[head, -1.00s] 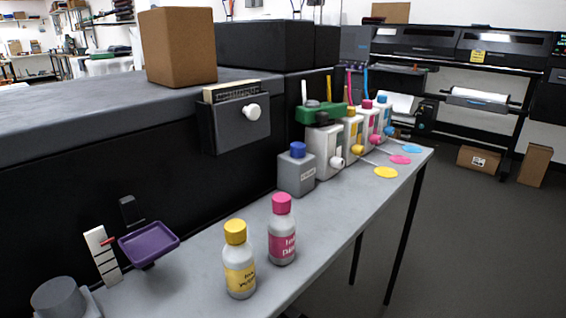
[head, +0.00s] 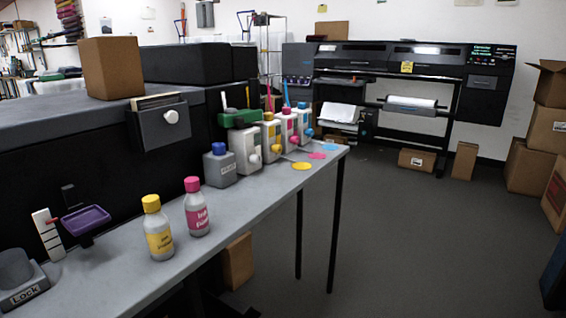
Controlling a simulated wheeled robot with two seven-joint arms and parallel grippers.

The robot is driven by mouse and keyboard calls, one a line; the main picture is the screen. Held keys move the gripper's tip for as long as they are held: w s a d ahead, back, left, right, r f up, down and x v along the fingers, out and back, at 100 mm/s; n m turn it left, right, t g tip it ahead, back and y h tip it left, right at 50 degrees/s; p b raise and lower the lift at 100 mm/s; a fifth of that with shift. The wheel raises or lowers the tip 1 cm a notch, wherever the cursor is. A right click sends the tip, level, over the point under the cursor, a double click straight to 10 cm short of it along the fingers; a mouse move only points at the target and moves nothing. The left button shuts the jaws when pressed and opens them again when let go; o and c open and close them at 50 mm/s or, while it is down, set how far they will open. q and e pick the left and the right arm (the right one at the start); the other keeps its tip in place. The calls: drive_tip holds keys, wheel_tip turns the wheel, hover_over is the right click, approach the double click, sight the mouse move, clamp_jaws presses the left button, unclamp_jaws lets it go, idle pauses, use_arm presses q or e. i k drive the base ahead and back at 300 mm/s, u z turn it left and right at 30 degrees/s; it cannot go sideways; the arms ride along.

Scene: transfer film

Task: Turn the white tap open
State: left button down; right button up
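A row of light grey ink tanks stands along the far part of the grey table. The nearest tank (head: 245,150) carries a white tap (head: 254,159) low on its front, with a green piece (head: 240,118) on its top. Behind it are tanks with a yellow tap (head: 276,148), a magenta tap and a blue tap. The white tap is small in the head view, so I cannot tell its handle's setting. Neither of my grippers is in view.
A yellow-capped bottle (head: 158,230) and a pink-capped bottle (head: 197,209) stand on the table (head: 120,268). A grey blue-capped container (head: 219,168) stands before the tanks. Coloured patches lie near the table's far end. The floor (head: 420,240) to the right is open.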

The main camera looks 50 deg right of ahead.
sight(256, 159)
drive_tip(key=z, duration=0.95)
drive_tip(key=i, duration=0.35)
